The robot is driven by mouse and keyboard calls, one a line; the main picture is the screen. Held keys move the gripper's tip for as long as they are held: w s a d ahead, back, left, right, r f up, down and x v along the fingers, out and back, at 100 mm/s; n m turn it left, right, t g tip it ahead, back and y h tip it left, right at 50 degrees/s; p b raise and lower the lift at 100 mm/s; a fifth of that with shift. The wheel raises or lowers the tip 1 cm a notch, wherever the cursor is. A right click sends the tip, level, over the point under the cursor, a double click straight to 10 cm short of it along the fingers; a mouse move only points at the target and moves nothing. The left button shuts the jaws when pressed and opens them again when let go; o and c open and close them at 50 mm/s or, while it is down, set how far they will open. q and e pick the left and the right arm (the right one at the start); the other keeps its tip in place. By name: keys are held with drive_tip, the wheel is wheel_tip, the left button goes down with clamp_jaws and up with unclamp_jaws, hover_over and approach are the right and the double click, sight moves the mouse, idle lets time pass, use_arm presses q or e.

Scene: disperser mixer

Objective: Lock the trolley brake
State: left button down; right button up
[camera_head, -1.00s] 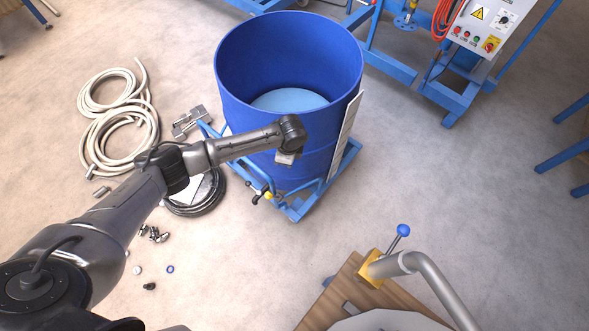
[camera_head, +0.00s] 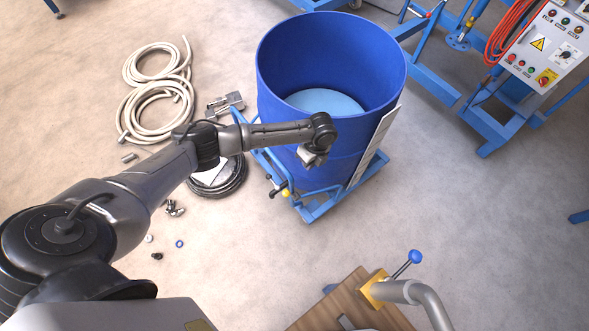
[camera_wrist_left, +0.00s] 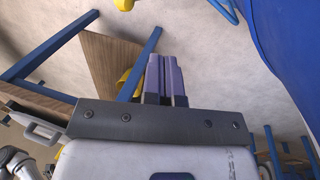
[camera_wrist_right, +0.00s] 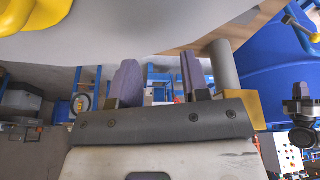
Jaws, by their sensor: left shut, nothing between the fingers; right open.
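The trolley (camera_head: 318,210) is a low blue tubular frame under a large blue drum (camera_head: 275,100). At its front left corner is a small lever-like part with a yellow piece (camera_head: 286,192) and a dark tip (camera_head: 272,194); I cannot tell its exact position. My left gripper (camera_head: 312,159) hangs in front of the drum wall, above and right of that part and apart from it. In the left wrist view its fingers (camera_wrist_left: 167,76) are together and empty, with the drum (camera_wrist_left: 295,50) at the right. My right gripper (camera_wrist_right: 160,82) shows only in its wrist view, with its fingers apart and empty.
Coiled beige hoses (camera_head: 158,85), a black hose coil (camera_head: 222,185) and small loose parts lie left of the trolley. A wooden table (camera_head: 345,300) with a metal pipe (camera_head: 425,298) stands in front. A control panel (camera_head: 545,45) stands at the back right.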

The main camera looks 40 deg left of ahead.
use_arm(q)
drive_tip(key=b, duration=0.2)
approach(291, 195)
drive_tip(key=w+f, duration=0.4)
drive_tip(key=f, duration=0.2)
use_arm(e)
wheel_tip(291, 195, down, 2)
drive_tip(key=shift+d+f, duration=0.1)
drive_tip(key=shift+d, duration=0.05)
drive_tip(key=shift+r+p, duration=0.3)
drive_tip(key=shift+r, duration=0.1)
use_arm(q)
drive_tip(key=shift+s+a+f, duration=0.15)
drive_tip(key=shift+s+a, duration=0.05)
drive_tip(key=shift+s, duration=0.4)
drive_tip(key=shift+s+a+f, duration=0.2)
drive_tip(key=shift+s, duration=0.45)
drive_tip(key=shift+s+a+f, duration=0.15)
drive_tip(key=shift+s, duration=0.45)
drive_tip(key=shift+s, duration=0.1)
use_arm(e)
drive_tip(key=shift+a+r, duration=0.2)
